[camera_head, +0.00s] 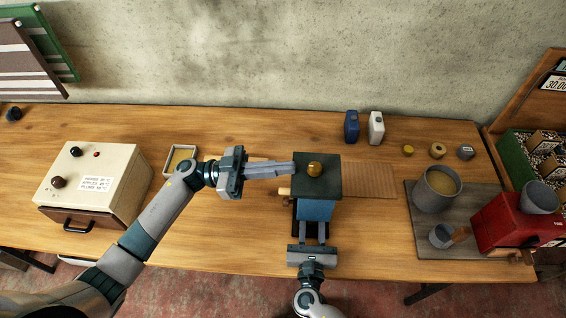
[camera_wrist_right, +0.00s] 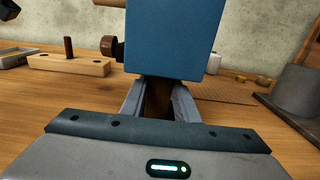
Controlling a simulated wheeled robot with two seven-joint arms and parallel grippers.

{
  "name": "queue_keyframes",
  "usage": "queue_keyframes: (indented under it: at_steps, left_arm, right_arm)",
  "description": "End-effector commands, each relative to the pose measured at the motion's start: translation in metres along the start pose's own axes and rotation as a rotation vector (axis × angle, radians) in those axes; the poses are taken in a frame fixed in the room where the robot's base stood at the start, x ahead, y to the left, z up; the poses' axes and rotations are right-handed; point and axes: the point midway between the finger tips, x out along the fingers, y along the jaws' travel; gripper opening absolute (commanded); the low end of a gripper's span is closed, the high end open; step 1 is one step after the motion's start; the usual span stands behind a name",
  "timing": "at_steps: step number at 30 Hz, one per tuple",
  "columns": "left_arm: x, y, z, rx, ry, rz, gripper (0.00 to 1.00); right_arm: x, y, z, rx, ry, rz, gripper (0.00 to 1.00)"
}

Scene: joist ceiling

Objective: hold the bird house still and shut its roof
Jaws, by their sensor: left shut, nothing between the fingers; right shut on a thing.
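My right gripper (camera_head: 313,232) is at the front, shut on the bird house. In the right wrist view, the fingers close on a brown part below the blue body (camera_wrist_right: 172,38).
A slatted wooden mat (camera_head: 369,180) lies right of the house. A cream box (camera_head: 95,178) and small tray (camera_head: 180,160) stand left. A grey pot (camera_head: 437,188) and red box (camera_head: 500,222) stand right. Blue and white bottles (camera_head: 376,128) stand behind.

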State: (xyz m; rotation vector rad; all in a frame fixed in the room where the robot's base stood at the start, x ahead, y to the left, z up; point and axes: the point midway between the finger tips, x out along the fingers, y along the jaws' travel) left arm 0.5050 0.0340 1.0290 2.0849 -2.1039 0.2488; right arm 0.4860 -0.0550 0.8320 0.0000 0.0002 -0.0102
Motion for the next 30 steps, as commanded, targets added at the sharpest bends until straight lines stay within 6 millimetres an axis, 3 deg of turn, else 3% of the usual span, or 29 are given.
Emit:
queue_keyframes:
  at_steps: [11,18,30]
  left_arm:
    - [0.002,0.000,-0.009,0.001,-0.001,0.001,0.00]
    - [0.009,0.000,-0.039,0.004,-0.001,0.002,0.00]
    - [-0.064,0.000,-0.031,-0.002,-0.004,-0.002,0.00]
  right_arm:
    - [0.000,0.000,0.000,0.000,0.000,0.000,0.00]
    - [0.000,0.000,0.000,0.000,0.000,0.000,0.00]
    - [0.000,0.000,0.000,0.000,0.000,0.000,0.00]
